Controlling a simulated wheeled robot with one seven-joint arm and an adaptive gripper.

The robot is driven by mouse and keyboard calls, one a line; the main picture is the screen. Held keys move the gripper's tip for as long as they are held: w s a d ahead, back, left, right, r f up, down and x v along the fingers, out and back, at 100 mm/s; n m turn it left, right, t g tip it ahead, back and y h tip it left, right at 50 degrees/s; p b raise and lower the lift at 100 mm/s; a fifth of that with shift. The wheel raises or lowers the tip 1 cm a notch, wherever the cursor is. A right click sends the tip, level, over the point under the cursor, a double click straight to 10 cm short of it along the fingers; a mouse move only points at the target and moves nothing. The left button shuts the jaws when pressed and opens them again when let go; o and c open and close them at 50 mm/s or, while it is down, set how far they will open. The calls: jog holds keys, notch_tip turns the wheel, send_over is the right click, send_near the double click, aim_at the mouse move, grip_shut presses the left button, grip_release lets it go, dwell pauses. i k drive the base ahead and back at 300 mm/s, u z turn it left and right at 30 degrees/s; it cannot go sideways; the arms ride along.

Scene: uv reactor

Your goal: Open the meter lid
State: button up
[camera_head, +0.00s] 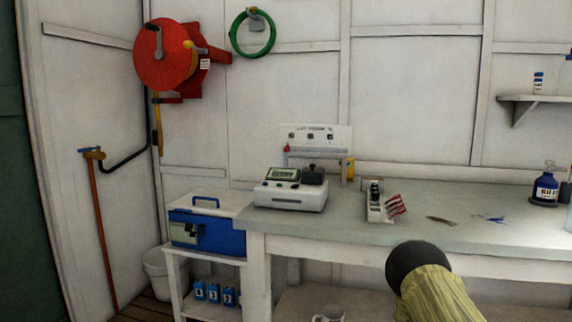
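The meter (290,197) is a white and grey box standing on the left end of the workbench. A greenish display (283,174) is raised at its left rear, with small buttons below it. A black lid (312,176) with a small knob on top sits at its right rear and looks closed. No gripper fingers show, so I cannot tell where my gripper is relative to the lid.
The grey workbench (450,233) bears a white rack (376,205) with red-striped packets right of the meter, and a dark blue bottle (546,186) farther right. A blue case (207,228) stands on a lower stand at left. A low sign stand (317,140) is behind the meter.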

aim_at(313, 175)
jog(key=k, duration=0.5)
jog(key=u, duration=0.6)
jog(key=i, duration=0.9)
jog(key=z, duration=0.55)
